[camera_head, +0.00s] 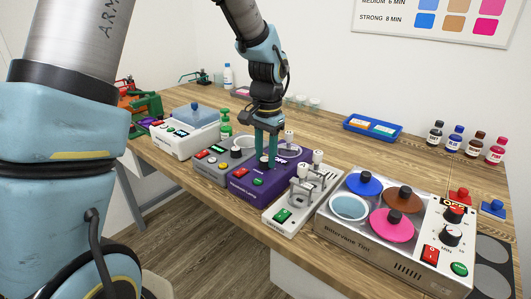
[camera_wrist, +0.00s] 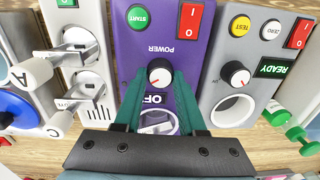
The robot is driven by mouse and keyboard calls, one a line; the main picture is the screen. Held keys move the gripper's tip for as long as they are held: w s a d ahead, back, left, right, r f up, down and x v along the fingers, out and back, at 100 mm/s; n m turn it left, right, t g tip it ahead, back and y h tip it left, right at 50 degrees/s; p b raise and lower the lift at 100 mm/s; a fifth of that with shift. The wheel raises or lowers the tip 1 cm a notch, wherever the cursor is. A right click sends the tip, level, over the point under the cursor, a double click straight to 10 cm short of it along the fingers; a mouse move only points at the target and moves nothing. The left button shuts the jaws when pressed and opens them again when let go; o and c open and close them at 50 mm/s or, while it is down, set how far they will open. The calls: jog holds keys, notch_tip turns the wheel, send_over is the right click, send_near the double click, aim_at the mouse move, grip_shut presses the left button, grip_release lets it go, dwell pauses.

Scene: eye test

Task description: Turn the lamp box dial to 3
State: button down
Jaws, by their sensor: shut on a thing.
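The lamp box (camera_head: 238,189) is purple and stands on the bench; its purple panel (camera_wrist: 133,48) fills the middle of the wrist view.
A grey box with a READY display (camera_head: 225,165) stands close on the left. A blue tray (camera_head: 372,128) and bottles are behind.

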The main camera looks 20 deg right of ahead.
aim_at(267, 160)
jog(key=shift+m+p, duration=0.3)
jog(key=shift+m, duration=0.9)
jog(key=shift+c, duration=2.4)
grip_release()
notch_tip(267, 160, up, 11)
jog(key=b, duration=0.2)
jog(key=shift+s, duration=0.25)
jog(key=shift+f, duration=0.1)
